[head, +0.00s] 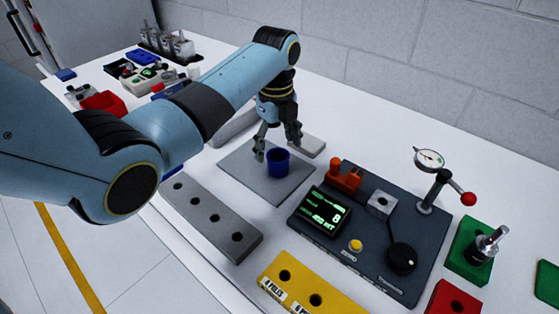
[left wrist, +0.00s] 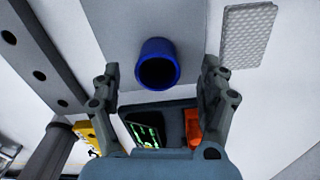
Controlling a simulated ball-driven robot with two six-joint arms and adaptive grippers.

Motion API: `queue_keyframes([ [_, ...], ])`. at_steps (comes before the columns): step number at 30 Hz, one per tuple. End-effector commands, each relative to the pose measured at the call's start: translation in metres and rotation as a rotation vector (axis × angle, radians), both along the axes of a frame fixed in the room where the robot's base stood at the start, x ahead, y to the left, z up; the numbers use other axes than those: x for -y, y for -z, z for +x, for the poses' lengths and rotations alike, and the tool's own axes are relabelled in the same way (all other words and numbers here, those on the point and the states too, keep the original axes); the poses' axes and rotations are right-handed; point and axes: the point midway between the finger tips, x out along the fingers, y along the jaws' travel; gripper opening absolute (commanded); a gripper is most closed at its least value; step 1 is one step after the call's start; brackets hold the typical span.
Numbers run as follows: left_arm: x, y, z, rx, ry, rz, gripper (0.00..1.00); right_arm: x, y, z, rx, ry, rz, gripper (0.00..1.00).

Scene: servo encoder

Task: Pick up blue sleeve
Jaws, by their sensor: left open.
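The blue sleeve (head: 278,163) stands upright on a flat grey plate (head: 240,172) in the middle of the table. It is a short hollow cylinder, and its dark open end shows in the left wrist view (left wrist: 158,62). My left gripper (head: 277,150) points down just above and behind the sleeve in the head view, with its fingers spread. In the left wrist view the open fingers (left wrist: 160,85) stand apart to the left and right, with the sleeve between and a little beyond their tips. Neither finger visibly touches it. My right gripper is not in view.
A dark test console (head: 370,240) with a lit screen stands right of the plate. A grey bar with holes (head: 208,216) lies in front, and a yellow block (head: 310,285) stands nearer. A pale textured block (head: 308,146) lies behind the plate. The table's back right is clear.

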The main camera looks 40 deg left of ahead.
Motion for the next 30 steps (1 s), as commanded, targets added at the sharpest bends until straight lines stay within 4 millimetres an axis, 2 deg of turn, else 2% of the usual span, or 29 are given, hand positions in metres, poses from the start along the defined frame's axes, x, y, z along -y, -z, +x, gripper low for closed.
queue_keyframes([
  [1, 0.002, 0.007, -0.002, -0.005, 0.0, -0.002, 0.78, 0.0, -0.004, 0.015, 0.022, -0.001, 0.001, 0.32],
  [3, 0.004, 0.019, -0.002, -0.005, 0.0, -0.001, 0.78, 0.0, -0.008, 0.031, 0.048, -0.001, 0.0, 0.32],
  [6, 0.004, 0.034, -0.001, -0.003, -0.001, 0.0, 0.78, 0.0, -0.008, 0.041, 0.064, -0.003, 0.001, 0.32],
  [10, 0.004, 0.042, -0.001, -0.002, -0.001, 0.001, 0.78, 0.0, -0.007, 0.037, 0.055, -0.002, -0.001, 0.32],
  [16, 0.003, 0.042, -0.001, -0.001, -0.001, 0.0, 0.78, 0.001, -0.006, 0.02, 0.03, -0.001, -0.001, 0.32],
  [20, 0.003, 0.042, -0.001, -0.001, -0.001, 0.0, 0.6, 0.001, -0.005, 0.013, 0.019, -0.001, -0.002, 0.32],
  [27, 0.003, 0.042, -0.001, -0.001, -0.001, 0.0, 0.3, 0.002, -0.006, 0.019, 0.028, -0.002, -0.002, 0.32],
  [30, 0.003, 0.042, -0.001, -0.001, -0.001, 0.0, 0.3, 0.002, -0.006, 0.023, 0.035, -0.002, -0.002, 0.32],
])
